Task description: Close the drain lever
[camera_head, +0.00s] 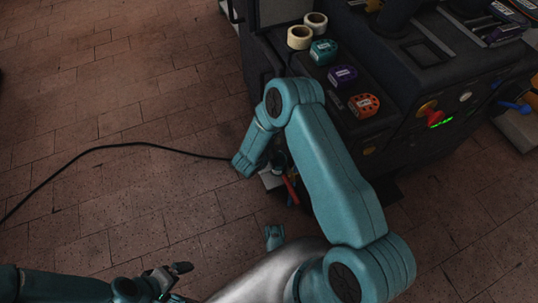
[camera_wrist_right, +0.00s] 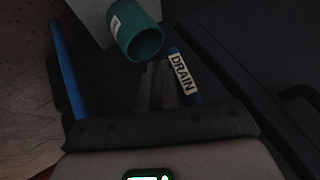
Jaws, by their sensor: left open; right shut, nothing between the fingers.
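In the right wrist view, a blue drain lever (camera_wrist_right: 171,51) carries a white tag reading DRAIN (camera_wrist_right: 183,74). My right gripper (camera_wrist_right: 157,72) is shut and empty. Its grey fingertips are just left of the lever; I cannot tell whether they touch it. In the head view the right arm bends over beside the machine, and its gripper is mostly hidden. A red part (camera_head: 291,190) shows near its wrist; I cannot tell what it belongs to. My left gripper (camera_head: 172,279) is open and empty at the lower left of the head view, far from the machine.
A teal cylinder (camera_wrist_right: 144,44) lies just beyond the fingertips, and a long blue strip (camera_wrist_right: 68,70) runs at left. The dark machine (camera_head: 440,85) bears tape rolls (camera_head: 300,38) and coloured blocks (camera_head: 364,105). A black cable (camera_head: 130,145) crosses the open brick floor.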

